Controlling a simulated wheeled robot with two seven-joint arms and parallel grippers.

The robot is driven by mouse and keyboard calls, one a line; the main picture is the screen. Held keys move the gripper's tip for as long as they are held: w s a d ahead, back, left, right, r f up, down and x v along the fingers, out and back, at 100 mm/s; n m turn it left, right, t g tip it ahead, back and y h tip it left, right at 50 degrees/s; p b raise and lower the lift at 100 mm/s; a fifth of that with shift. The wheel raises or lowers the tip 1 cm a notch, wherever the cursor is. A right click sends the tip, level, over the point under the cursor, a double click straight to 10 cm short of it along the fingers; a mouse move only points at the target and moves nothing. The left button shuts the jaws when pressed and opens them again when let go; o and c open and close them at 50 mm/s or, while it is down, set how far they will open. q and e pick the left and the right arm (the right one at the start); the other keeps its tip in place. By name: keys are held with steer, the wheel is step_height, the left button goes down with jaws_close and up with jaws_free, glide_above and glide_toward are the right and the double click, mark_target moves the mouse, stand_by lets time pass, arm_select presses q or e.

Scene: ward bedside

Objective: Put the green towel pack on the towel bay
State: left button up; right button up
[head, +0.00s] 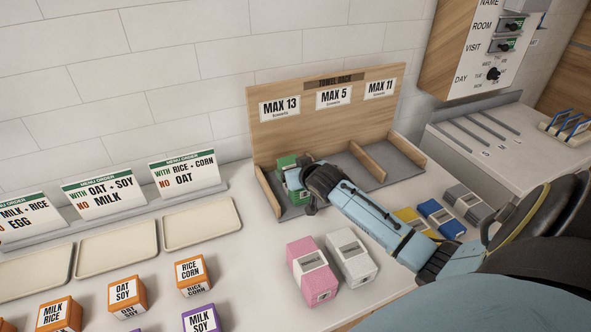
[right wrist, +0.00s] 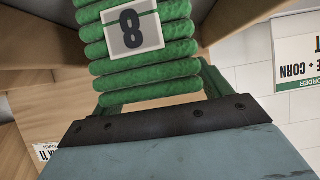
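The green towel pack (head: 292,178) is in the left bay of the wooden towel rack (head: 280,140), below the MAX 13 label. In the right wrist view the green towel pack (right wrist: 140,75) is a stack of rolls with a white 8 label, close ahead of the gripper. My right gripper (head: 306,192) is at the pack, coming from the right, and covers part of it. Its fingers are mostly hidden, so I cannot tell whether they press on the pack. My left gripper is not in view.
The bays under MAX 5 and MAX 11 (head: 405,165) look empty. Pink (head: 313,272) and white (head: 352,258) packs stand on the counter in front; yellow, blue and grey packs (head: 468,202) lie right. Trays (head: 200,225), menu cards and several small boxes are left.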

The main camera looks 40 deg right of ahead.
steer(key=shift+r, duration=0.15)
steer(key=p+v, duration=0.1)
steer(key=v, duration=1.1)
